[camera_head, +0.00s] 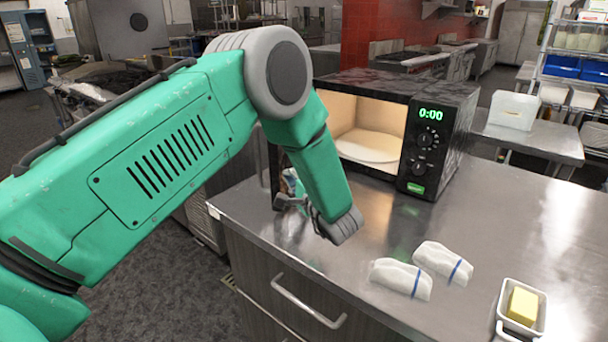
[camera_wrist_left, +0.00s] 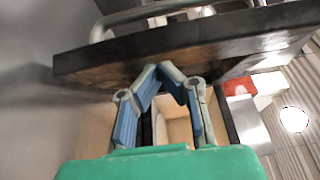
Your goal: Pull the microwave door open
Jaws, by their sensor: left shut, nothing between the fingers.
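The black microwave (camera_head: 458,125) stands on the steel counter, its lit cavity and glass turntable (camera_head: 370,147) in plain view. Its door is swung open to the left and is mostly hidden behind my left arm in the head view. In the left wrist view the door (camera_wrist_left: 215,42) crosses the top as a dark slab, with a metal bar handle (camera_wrist_left: 150,12) beyond it. My left gripper (camera_wrist_left: 171,68) is shut and empty, its fingertips close against the door's inner side; I cannot tell if they touch. In the head view the left gripper (camera_head: 292,199) is partly hidden by its wrist.
Two rolled white cloths (camera_head: 400,279) with blue stripes lie on the counter (camera_head: 490,215) in front of the microwave. A white dish (camera_head: 505,318) with butter (camera_head: 522,306) sits at the lower right. A drawer handle (camera_head: 305,305) projects from the counter front.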

